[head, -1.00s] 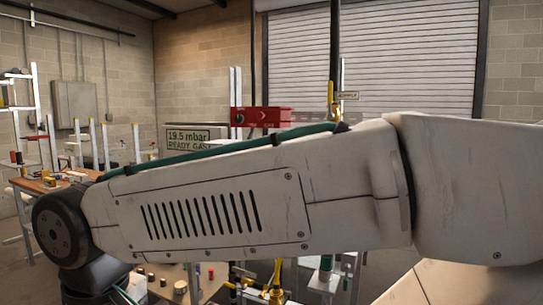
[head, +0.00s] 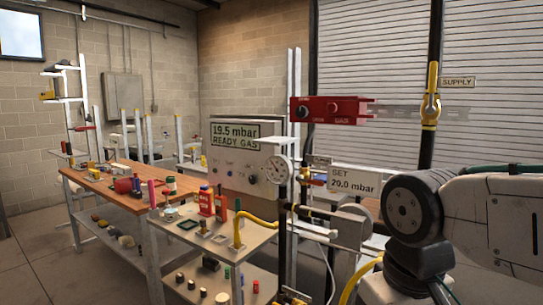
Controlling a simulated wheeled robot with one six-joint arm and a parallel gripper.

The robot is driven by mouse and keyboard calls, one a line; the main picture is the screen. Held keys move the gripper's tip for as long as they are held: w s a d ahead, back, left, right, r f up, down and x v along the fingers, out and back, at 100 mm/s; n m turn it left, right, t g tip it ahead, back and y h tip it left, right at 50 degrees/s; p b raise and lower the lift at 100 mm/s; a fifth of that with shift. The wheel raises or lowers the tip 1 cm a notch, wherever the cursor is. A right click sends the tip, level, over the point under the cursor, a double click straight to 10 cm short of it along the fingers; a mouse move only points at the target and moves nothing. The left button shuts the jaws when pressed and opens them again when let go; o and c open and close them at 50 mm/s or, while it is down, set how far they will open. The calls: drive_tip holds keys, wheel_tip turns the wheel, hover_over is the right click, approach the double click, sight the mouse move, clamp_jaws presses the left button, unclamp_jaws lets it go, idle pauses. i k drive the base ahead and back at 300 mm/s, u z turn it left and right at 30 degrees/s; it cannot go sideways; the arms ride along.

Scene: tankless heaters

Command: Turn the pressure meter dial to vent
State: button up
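The pressure meter (head: 222,165) is a pale box near the middle of the head view. Its display (head: 235,134) reads "19.5 mbar READY GAS". A dark dial (head: 252,180) sits low on its front face, with smaller controls to its left. The dial's markings are too small to read, so I cannot tell its setting. A round white gauge (head: 279,169) stands just right of the box and overlaps its edge. My arm shows at the lower right, apart from the meter. My gripper is out of view.
A small bench (head: 262,241) with bottles and a yellow hose stands before the meter. A wooden workbench (head: 125,187) stands left. A red control box (head: 327,111), a yellow supply valve (head: 431,97) and a "SET 20.0 mbar" sign (head: 353,181) are right. Floor is clear lower left.

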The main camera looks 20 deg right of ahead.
sight(253, 179)
drive_tip(key=u, duration=0.05)
drive_tip(key=k, duration=0.45)
drive_tip(key=z, duration=0.5)
drive_tip(key=i, duration=0.85)
drive_tip(key=u, duration=0.5)
drive_tip(key=i, duration=0.8)
